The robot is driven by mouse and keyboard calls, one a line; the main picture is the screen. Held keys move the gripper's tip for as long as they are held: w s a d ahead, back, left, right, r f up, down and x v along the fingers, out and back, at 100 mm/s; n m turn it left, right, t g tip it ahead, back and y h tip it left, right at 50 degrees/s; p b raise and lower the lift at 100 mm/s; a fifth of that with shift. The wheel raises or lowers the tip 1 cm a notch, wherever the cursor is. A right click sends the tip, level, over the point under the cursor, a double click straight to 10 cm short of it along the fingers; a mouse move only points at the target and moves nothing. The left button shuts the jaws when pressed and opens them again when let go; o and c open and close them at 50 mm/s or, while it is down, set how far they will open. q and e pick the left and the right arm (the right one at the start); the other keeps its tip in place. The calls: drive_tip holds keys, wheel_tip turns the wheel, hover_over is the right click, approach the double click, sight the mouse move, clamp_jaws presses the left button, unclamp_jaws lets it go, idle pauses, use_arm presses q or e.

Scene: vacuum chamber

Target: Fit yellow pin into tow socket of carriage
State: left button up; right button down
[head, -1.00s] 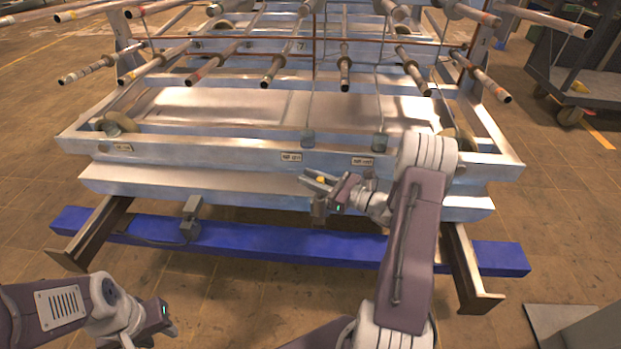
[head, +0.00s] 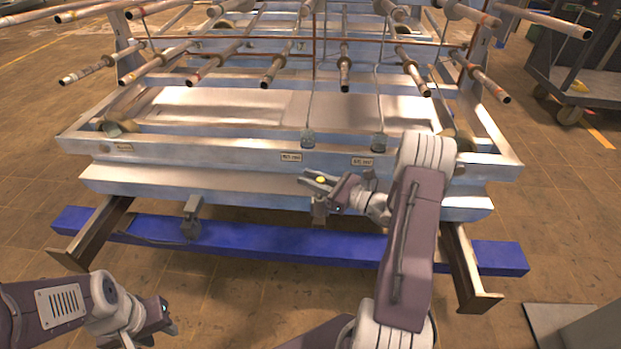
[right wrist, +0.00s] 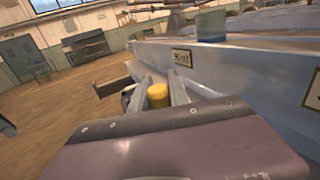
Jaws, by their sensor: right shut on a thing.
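My right gripper (head: 316,180) is shut on the yellow pin (head: 320,180) in front of the carriage (head: 210,153). In the right wrist view the yellow pin (right wrist: 158,95) sits between the two fingers, its top showing. The pin's lower part is hidden. Just below the gripper, a grey bracket-like fitting (head: 319,208) hangs at the carriage's front edge; it may be the tow socket. I cannot tell whether the pin touches it. A similar fitting (head: 191,216) is further left. My left gripper (head: 170,328) is at the lower left, away from the carriage; its finger gap is unclear.
A blue beam (head: 270,240) runs low across the carriage's front, with brown metal legs (head: 470,270) at both sides. Several pipes (head: 345,70) stick out above the carriage. A grey cart (head: 590,90) stands at the upper right. Floor in front is open.

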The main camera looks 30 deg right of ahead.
drive_tip(key=shift+f+b, duration=0.95)
drive_tip(key=shift+f, duration=0.6)
drive_tip(key=c, duration=1.2)
unclamp_jaws()
drive_tip(key=shift+o, duration=0.2)
drive_tip(key=p+v, duration=0.3)
drive_tip(key=v, duration=0.6)
drive_tip(key=shift+d, duration=0.1)
